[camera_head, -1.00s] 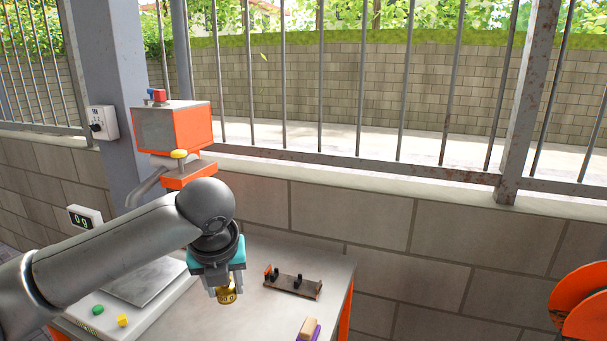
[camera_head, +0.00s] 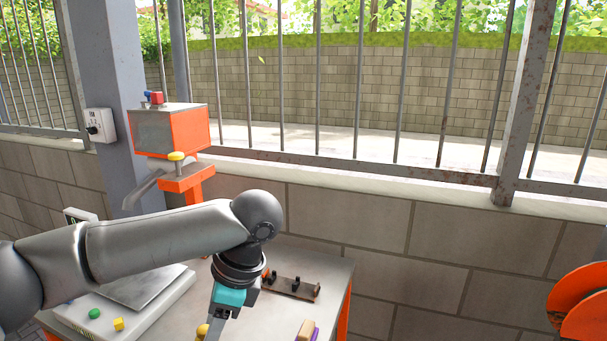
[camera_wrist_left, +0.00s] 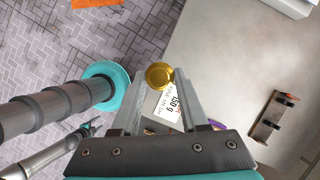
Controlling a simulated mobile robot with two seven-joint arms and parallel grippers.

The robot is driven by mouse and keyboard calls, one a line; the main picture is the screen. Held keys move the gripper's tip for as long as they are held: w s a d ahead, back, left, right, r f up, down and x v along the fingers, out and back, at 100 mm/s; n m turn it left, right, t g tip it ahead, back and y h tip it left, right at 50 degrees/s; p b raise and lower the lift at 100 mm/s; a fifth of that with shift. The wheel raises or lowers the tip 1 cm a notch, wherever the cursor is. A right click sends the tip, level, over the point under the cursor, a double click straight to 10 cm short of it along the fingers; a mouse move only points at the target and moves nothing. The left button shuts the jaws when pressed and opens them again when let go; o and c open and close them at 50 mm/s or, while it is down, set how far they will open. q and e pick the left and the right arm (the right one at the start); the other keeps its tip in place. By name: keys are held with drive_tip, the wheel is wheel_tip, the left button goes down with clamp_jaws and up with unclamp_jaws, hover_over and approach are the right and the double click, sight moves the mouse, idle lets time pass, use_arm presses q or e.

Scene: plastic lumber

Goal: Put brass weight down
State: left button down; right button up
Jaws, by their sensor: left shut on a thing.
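The brass weight (camera_head: 202,331) is a small gold piece, partly hidden by my left gripper and cut by the lower edge of the head view. My left gripper (camera_head: 215,330) is shut on it near the table's front edge. In the left wrist view the round gold end of the weight (camera_wrist_left: 159,74) shows between the fingertips of the left gripper (camera_wrist_left: 165,84). A white label reading 150 g (camera_wrist_left: 166,103) shows between the fingers; I cannot tell what it is fixed to. In the left wrist view my right gripper (camera_wrist_left: 88,130) is small and unclear.
The grey table (camera_head: 325,268) carries a rack with black clips (camera_head: 291,286), a wooden block (camera_head: 306,329) with something purple beside it, and a scale (camera_head: 158,290) with green (camera_head: 94,313) and yellow (camera_head: 118,324) pieces. An orange machine (camera_head: 172,131) stands behind. Some tabletop right of the gripper is clear.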

use_arm(q)
drive_tip(key=n, duration=0.1)
drive_tip(key=s+n+g, duration=0.1)
drive_tip(key=n, duration=0.1)
drive_tip(key=shift+s+a+f, duration=0.1)
drive_tip(key=shift+s, duration=0.15)
drive_tip(key=s+a+n+g+h, duration=0.1)
drive_tip(key=s+n+h, duration=0.3)
drive_tip(key=n, duration=0.9)
drive_tip(key=shift+s+r+g+h, duration=0.2)
drive_tip(key=shift+s+g+h, duration=0.1)
drive_tip(key=shift+s+g, duration=0.65)
